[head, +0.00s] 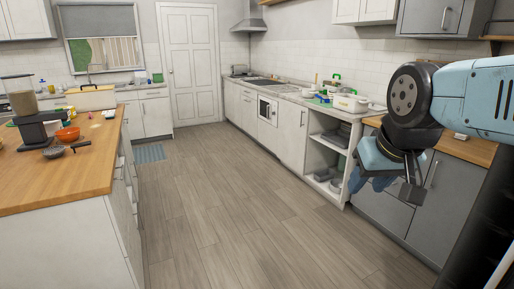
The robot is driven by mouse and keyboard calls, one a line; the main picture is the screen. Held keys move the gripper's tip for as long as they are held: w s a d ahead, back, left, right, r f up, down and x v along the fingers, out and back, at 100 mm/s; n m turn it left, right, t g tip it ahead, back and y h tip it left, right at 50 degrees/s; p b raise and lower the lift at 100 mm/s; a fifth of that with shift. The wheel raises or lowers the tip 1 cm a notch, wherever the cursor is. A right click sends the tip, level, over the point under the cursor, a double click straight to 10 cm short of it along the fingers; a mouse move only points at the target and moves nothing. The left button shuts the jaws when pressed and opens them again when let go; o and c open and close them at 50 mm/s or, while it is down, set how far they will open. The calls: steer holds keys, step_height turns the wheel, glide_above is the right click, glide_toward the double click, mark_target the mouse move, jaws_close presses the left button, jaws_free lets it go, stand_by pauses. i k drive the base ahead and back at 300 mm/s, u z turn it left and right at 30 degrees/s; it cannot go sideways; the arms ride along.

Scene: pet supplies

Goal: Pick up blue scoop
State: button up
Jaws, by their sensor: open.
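I cannot make out a blue scoop for certain in the head view. My gripper (388,186) hangs at the right of the view, in front of the grey cabinets and well away from the wooden island at the left. It is open, and I see nothing held in it. My arm hides part of the right-hand counter.
The wooden island (50,186) carries an orange bowl (68,134), a dark pan or bowl (53,152) and a feeder-like dispenser (24,103). The wooden floor (205,205) between island and right-hand cabinets is clear. A blue mat (150,154) lies at the back.

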mark_target(326, 101)
steer(key=u, duration=0.2)
steer(key=i, duration=1.1)
steer(key=u, duration=0.35)
steer(key=i, duration=2.15)
steer(key=z, duration=0.4)
steer(key=i, duration=1.1)
steer(key=z, duration=0.75)
steer(key=i, duration=1.55)
steer(key=z, duration=0.5)
